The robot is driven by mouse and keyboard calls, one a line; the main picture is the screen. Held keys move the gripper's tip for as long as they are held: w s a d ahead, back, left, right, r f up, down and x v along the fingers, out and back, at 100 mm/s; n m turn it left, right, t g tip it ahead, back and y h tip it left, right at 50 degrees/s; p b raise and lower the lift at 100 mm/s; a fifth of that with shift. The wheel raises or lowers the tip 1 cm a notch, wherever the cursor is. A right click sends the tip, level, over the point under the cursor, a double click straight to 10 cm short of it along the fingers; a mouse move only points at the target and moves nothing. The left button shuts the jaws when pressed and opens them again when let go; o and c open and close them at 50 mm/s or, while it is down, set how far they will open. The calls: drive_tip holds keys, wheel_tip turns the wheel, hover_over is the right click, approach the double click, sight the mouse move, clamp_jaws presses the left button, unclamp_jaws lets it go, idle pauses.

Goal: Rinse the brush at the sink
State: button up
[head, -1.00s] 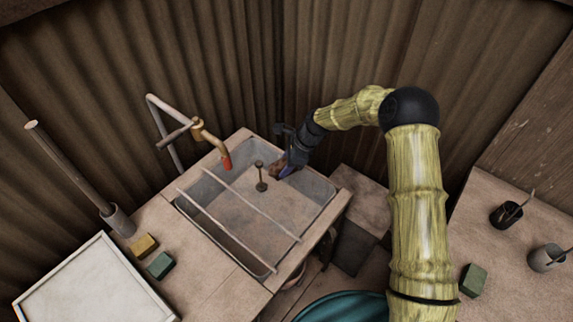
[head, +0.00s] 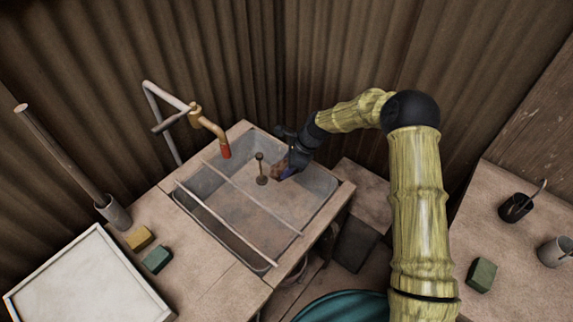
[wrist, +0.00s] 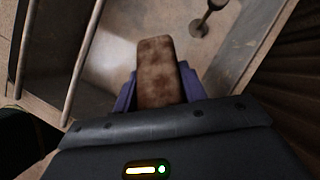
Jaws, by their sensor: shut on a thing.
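My gripper (head: 287,171) is over the far right part of the sink (head: 235,215). It is shut on a brown, blotchy, block-shaped thing, which I take to be the brush (wrist: 157,72). Its purple fingers sit on both sides of the brush in the wrist view (wrist: 157,95). Bristles cannot be made out. The tap (head: 212,128), with a red-orange tip, reaches over the sink's far left side, apart from the gripper. No water stream shows.
A dark knobbed post (head: 261,170) stands in the basin, just left of my gripper. Two thin rails (head: 225,222) cross the sink's left half. A yellow block (head: 138,238) and a green block (head: 157,259) lie left, beside a white-topped frame (head: 85,285). Corrugated walls close the back.

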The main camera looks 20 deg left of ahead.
sight(280, 166)
drive_tip(key=shift+f+b, duration=6.6)
drive_tip(key=shift+f, duration=2.3)
drive_tip(key=shift+r+p, duration=8.5)
drive_tip(key=shift+r, duration=2.6)
